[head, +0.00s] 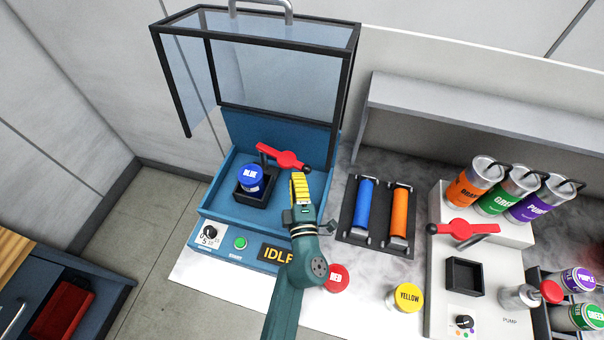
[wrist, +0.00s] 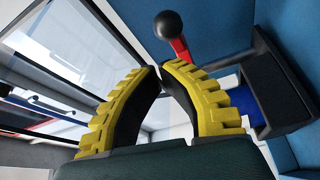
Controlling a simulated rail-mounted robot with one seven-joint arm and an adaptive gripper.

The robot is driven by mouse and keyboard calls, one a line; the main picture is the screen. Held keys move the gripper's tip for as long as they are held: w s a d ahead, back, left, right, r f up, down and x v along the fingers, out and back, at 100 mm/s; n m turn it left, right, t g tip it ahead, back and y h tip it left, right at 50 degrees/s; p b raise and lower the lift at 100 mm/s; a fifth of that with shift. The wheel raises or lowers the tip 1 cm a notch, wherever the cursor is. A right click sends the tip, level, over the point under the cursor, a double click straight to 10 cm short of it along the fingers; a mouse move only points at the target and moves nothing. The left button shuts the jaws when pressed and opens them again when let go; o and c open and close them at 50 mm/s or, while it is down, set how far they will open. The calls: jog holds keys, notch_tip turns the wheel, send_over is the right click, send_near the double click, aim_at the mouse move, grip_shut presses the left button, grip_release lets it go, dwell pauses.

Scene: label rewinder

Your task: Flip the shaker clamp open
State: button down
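The shaker (head: 225,210) is the blue machine on the left, with a blue-lidded can (head: 250,178) in its black holder. Its red clamp lever (head: 280,157) lies across behind the can, with a black ball knob (head: 306,169) at its right end. My gripper (head: 299,176) is right at the knob's near side in the head view. In the wrist view the yellow fingers (wrist: 162,68) arch together with tips nearly meeting and nothing between them.
A raised clear guard (head: 260,60) with a black frame stands over the shaker. A black rack (head: 377,212) with blue and orange rollers lies right of my arm. Red (head: 337,278) and yellow (head: 408,297) cans stand in front. A pump station (head: 480,255) has another red lever.

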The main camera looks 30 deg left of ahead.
jog(key=d, duration=0.9)
jog(key=shift+s+d+f, duration=0.2)
jog(key=shift+d+f, duration=0.1)
jog(key=shift+d, duration=0.1)
